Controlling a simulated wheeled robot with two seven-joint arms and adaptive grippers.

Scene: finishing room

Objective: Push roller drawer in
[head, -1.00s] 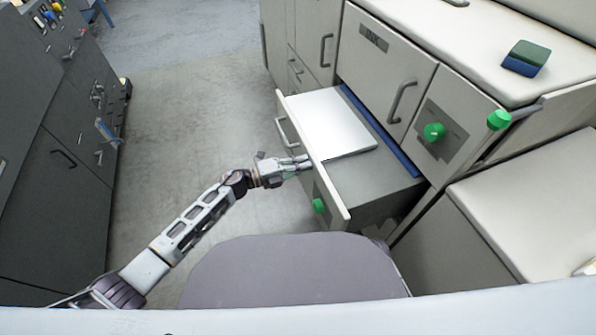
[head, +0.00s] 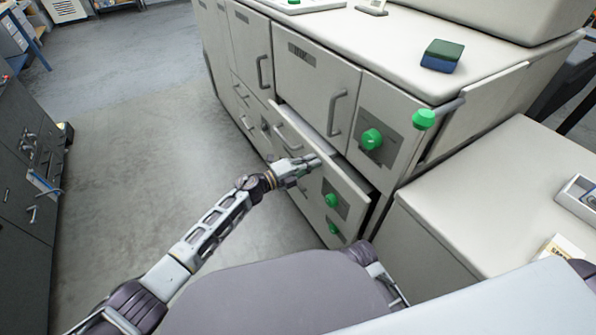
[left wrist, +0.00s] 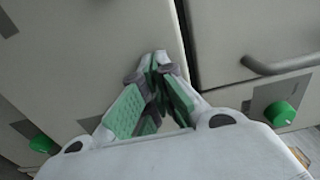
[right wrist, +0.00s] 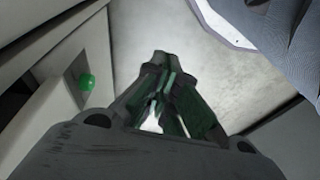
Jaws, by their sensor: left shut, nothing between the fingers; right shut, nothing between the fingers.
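The roller drawer (head: 350,190) is a pale drawer front with a bar handle and a green knob (head: 331,200), below a wider cabinet front. It stands slightly out, with a narrow strip of its inside showing behind its top edge. My left gripper (head: 314,161) is shut and empty at the drawer front, seemingly touching it; exact contact is unclear. In the left wrist view the shut fingers (left wrist: 160,62) point at a pale panel. My right gripper (right wrist: 162,62) is shut and empty, seen only in the right wrist view, above the floor beside a cabinet front.
The pale cabinet's worktop (head: 390,55) carries a green and blue block (head: 442,55). Another green knob (head: 372,139) is on the front above the drawer. A lower pale counter (head: 480,195) stands at the right. Grey floor (head: 150,150) is clear left of the cabinet.

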